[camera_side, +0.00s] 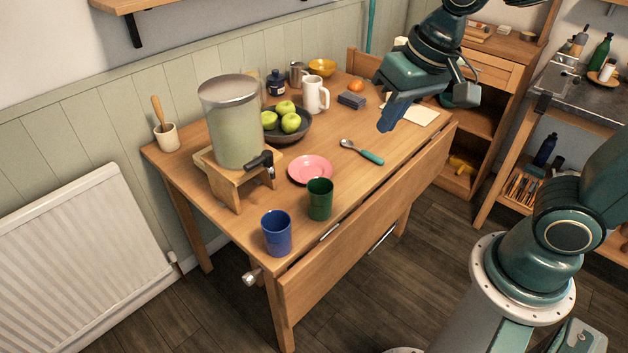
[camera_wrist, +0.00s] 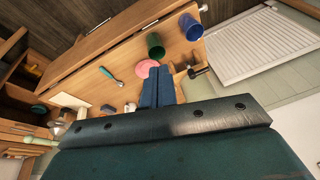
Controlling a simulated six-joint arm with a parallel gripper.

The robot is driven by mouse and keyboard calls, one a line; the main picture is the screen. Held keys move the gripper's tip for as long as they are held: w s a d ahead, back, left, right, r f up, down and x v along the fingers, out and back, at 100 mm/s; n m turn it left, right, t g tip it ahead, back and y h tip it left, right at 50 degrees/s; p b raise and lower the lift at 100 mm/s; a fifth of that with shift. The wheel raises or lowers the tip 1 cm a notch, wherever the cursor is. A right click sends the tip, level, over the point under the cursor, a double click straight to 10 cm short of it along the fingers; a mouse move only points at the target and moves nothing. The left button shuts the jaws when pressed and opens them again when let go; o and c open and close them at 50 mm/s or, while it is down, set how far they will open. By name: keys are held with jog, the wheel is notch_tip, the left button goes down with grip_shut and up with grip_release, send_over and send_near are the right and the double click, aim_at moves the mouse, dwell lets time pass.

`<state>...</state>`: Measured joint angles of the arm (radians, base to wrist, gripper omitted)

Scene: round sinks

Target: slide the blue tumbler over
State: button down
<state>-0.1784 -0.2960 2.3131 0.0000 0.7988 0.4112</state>
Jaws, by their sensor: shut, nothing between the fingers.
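The blue tumbler (camera_side: 277,233) stands upright on the near left corner of the wooden table. It also shows in the wrist view (camera_wrist: 190,27). A green tumbler (camera_side: 320,198) stands just to its right, a small gap apart. My gripper (camera_side: 388,122) is shut and empty, above the right part of the table and well away from both tumblers. In the wrist view its two blue fingers (camera_wrist: 157,80) are together, with nothing between them.
A pink plate (camera_side: 310,169) lies behind the green tumbler, and a spoon with a teal handle (camera_side: 370,157) lies to its right. A drink dispenser (camera_side: 234,125) on a wooden stand is behind the blue tumbler. A bowl of green apples (camera_side: 299,133) and a white mug (camera_side: 315,95) stand farther back.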

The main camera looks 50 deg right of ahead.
jog(key=w+a+f+m+g, duration=0.2)
jog(key=w+a+f+m, duration=0.1)
jog(key=w+a+f, duration=0.55)
jog(key=m+g, duration=0.2)
send_over(280, 254)
jog(key=s+a, duration=0.4)
notch_tip(280, 254, down, 13)
jog(key=shift+s+d+f+h, duration=0.1)
jog(key=shift+s+d+h, duration=0.1)
jog(key=shift+d+h, duration=0.1)
jog(key=shift+f, duration=0.15)
notch_tip(280, 254, down, 10)
jog(key=shift+r, duration=0.1)
jog(key=shift+w+d, duration=0.95)
jog(key=shift+w, duration=0.2)
jog(key=shift+w+d+r, duration=0.1)
jog(key=shift+w+d, duration=0.2)
jog(key=shift+w, duration=0.1)
